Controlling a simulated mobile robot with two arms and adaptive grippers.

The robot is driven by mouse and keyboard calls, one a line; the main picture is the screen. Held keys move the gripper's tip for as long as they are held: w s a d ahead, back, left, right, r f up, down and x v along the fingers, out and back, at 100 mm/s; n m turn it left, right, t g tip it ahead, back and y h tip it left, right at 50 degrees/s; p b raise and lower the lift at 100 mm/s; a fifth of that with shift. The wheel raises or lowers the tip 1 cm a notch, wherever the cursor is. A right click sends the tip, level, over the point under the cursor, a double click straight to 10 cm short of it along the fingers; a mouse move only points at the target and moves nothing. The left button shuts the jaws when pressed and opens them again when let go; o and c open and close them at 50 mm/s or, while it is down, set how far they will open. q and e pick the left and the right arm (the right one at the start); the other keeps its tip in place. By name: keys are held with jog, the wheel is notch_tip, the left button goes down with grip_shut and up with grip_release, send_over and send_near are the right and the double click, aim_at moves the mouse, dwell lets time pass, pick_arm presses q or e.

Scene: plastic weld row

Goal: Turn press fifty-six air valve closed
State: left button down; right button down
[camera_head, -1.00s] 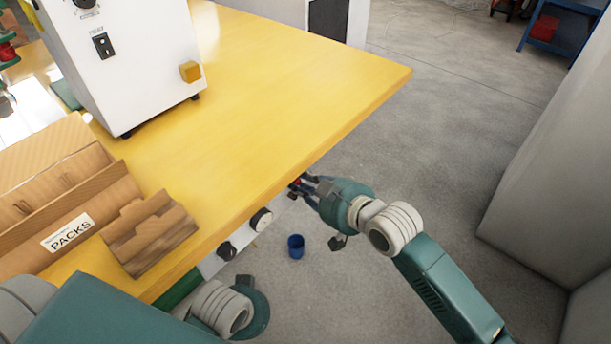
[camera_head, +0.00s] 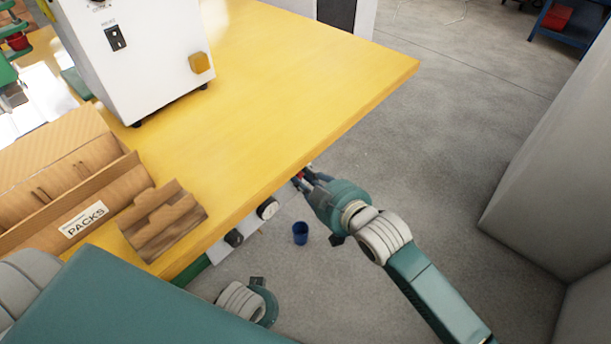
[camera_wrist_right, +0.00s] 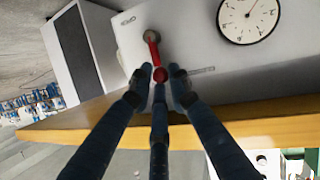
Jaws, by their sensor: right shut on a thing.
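The air valve has a red lever handle (camera_wrist_right: 153,48) on a light panel under the table edge, with a round pivot at one end and a ball at the other. My right gripper (camera_wrist_right: 160,77) has its dark fingers closed around the ball end of the handle. In the head view, my right gripper (camera_head: 306,180) is at the table's front edge, with a small bit of red at its fingertips. The panel is mostly hidden there by the table. My left gripper (camera_head: 262,295) hangs low beside the table, partly covered by my arm, and its fingers do not show clearly.
A round gauge (camera_wrist_right: 249,15) sits on the panel beside the valve. The yellow table (camera_head: 300,70) holds a white press unit (camera_head: 160,65) and a wooden PACKS box (camera_head: 75,195). A blue cup (camera_head: 300,233) stands on the floor. Open floor lies to the right.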

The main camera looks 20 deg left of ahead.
jog(key=shift+s+a, duration=0.25)
jog(key=c, duration=1.8)
grip_release()
jog(key=shift+w+d, duration=0.1)
jog(key=v, duration=1.2)
